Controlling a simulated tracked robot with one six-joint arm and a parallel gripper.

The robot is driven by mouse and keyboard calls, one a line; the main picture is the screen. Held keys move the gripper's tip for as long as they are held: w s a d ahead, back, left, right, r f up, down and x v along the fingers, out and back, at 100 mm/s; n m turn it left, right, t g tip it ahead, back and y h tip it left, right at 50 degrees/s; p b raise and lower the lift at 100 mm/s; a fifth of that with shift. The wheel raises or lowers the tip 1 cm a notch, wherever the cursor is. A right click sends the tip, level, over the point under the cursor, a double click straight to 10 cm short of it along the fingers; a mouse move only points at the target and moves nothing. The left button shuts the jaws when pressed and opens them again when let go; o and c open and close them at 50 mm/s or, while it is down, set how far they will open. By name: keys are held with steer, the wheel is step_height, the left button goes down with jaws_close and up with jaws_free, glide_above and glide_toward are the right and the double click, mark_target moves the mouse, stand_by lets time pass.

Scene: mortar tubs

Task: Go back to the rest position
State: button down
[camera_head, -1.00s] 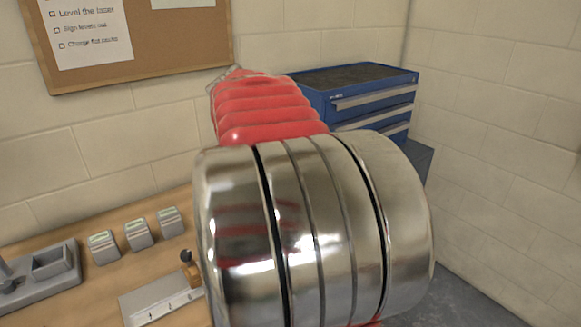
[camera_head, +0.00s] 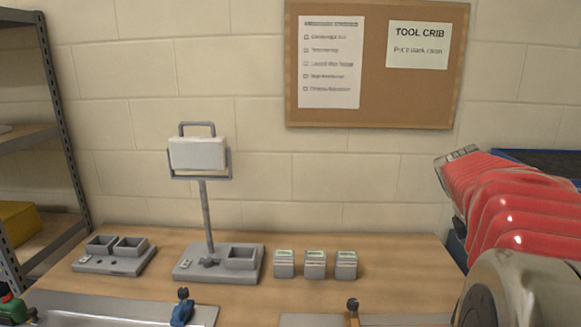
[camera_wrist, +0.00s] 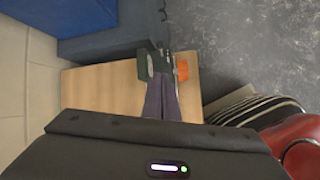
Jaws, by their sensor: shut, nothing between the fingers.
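My gripper (camera_wrist: 164,92) shows in the wrist view as dark fingers pointing up the picture, seen against the wooden bench (camera_wrist: 97,90). Its fingers are together with nothing held between them. A dark green patch and an orange patch show near the fingertips; I cannot tell what they are. In the head view my red and metal arm reaches in from the right edge, and I cannot make out the fingers there.
In the head view the bench (camera_head: 205,302) carries a grey stand (camera_head: 207,225), a two-cup holder (camera_head: 115,255) and several small grey blocks (camera_head: 315,264). A shelf rack (camera_head: 62,110) stands left. A blue cabinet (camera_head: 545,158) is behind my arm. Grey floor (camera_wrist: 255,50) is clear.

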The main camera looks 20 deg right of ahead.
steer(key=w+a+f+m+t+y, duration=0.15)
steer(key=a+m, duration=0.25)
steer(key=a, duration=0.4)
steer(key=a+f+m+t+y, duration=0.1)
steer(key=a+f+m, duration=0.25)
steer(key=a, duration=0.35)
steer(key=w+a+f+m+t+y, duration=0.15)
steer(key=a+m, duration=0.25)
steer(key=a, duration=0.4)
steer(key=s+a+t+y, duration=0.1)
steer(key=s+a, duration=0.1)
steer(key=a, duration=0.8)
steer(key=s+a+f+n+t+y, duration=0.1)
steer(key=s+a, duration=0.1)
steer(key=a, duration=0.8)
steer(key=shift+s+t, duration=0.3)
steer(key=shift+s, duration=0.1)
